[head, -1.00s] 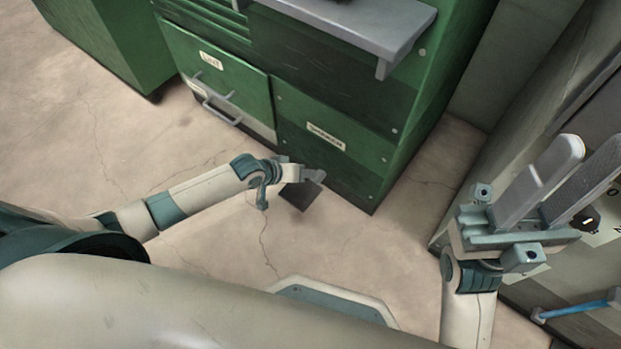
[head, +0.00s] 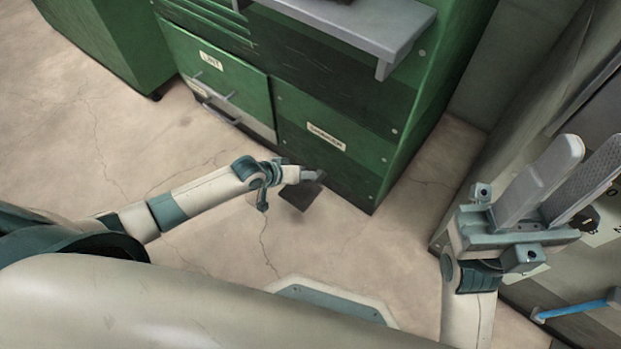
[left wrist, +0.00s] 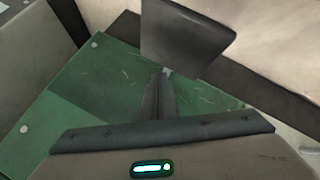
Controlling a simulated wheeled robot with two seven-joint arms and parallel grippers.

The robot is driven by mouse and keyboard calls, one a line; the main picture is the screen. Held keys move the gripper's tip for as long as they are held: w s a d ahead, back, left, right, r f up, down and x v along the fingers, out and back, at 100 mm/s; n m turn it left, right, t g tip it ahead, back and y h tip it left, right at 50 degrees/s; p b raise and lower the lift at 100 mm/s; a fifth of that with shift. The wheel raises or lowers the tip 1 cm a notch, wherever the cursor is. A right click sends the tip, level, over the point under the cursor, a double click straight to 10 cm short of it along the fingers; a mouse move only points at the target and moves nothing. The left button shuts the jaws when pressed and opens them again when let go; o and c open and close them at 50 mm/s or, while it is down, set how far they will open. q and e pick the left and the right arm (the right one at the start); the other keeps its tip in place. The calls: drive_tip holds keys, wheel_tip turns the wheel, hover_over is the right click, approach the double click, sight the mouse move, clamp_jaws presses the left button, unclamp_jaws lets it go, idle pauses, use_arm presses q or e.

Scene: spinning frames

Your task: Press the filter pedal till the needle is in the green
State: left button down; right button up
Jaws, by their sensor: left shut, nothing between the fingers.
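The filter pedal, a dark flat plate (head: 301,196), sticks out low at the foot of the green cabinet. In the left wrist view the pedal (left wrist: 185,35) lies just beyond my fingertips. My left gripper (head: 318,175) is shut and empty, above the pedal's cabinet-side part; I cannot tell whether it touches the plate. Its closed fingers (left wrist: 164,74) point towards the pedal in the left wrist view. My right gripper (head: 583,150) is raised at the right, open and empty, far from the pedal. No gauge or needle shows in either view.
The green cabinet (head: 335,165) has a lint drawer (head: 215,75) with a handle and a grey shelf (head: 350,30) jutting out above. Another green cabinet (head: 110,45) stands at the upper left. A grey unit with a blue handle (head: 575,311) is at the right. Floor around the pedal is clear.

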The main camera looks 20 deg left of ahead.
sight(307, 182)
use_arm(q)
drive_tip(key=shift+s+f+b, duration=0.15)
drive_tip(key=shift+f+b, duration=0.3)
drive_tip(key=shift+f, duration=0.65)
idle(1.6)
drive_tip(key=shift+r+p, duration=0.95)
drive_tip(key=shift+p, duration=0.15)
drive_tip(key=shift+r+p, duration=0.45)
drive_tip(key=shift+r, duration=0.05)
drive_tip(key=shift+r, duration=0.1)
wheel_tip(307, 182, up, 5)
drive_tip(key=p, duration=0.5)
drive_tip(key=shift+w, duration=0.2)
idle(0.3)
